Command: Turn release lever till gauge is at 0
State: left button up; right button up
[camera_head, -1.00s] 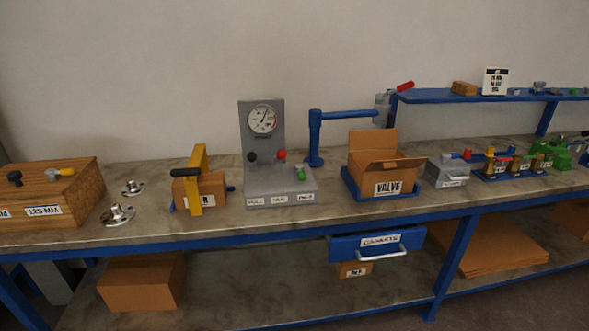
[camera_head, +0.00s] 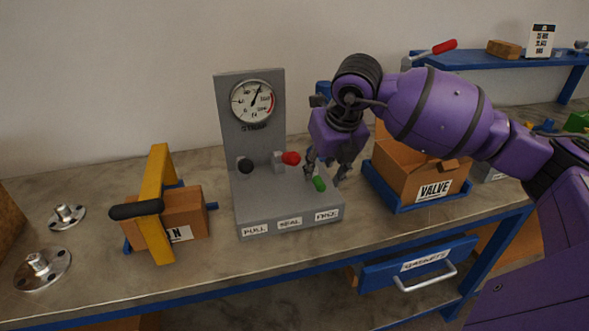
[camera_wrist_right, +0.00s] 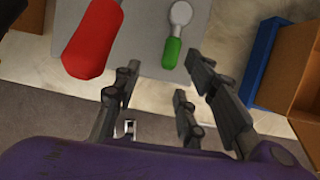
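The grey gauge stand (camera_head: 250,190) is on the bench, with a round dial gauge (camera_head: 253,101) at its top. The needle points up and slightly right, off the low end. A green-handled lever (camera_head: 319,184) is at the right of the base, above the FREE label (camera_head: 327,215); it also shows in the right wrist view (camera_wrist_right: 171,53). A red-handled lever (camera_head: 290,158) and a black knob (camera_head: 245,165) are on the stand. My right gripper (camera_head: 326,175) is open at the green lever, its fingers apart and not closed on it. My left gripper is out of view.
A cardboard box labelled VALVE (camera_head: 415,175) sits in a blue tray (camera_head: 395,197) right of the stand, close to my right arm. A yellow clamp (camera_head: 158,205) and a box are at the left, beside metal flanges (camera_head: 42,268). A drawer (camera_head: 420,262) hangs below.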

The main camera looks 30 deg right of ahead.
aim_at(320, 181)
jog(key=shift+w+d+f+h, duration=0.3)
jog(key=shift+w+d+f, duration=0.2)
jog(key=shift+d+f, duration=0.25)
jog(key=x, duration=0.3)
jog(key=shift+w+f, duration=0.2)
jog(key=shift+w, duration=0.05)
jog(key=shift+w+f, duration=0.1)
jog(key=shift+f, duration=0.35)
jog(key=c, duration=0.9)
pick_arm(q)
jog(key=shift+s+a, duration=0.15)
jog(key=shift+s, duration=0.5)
pick_arm(e)
grip_shut()
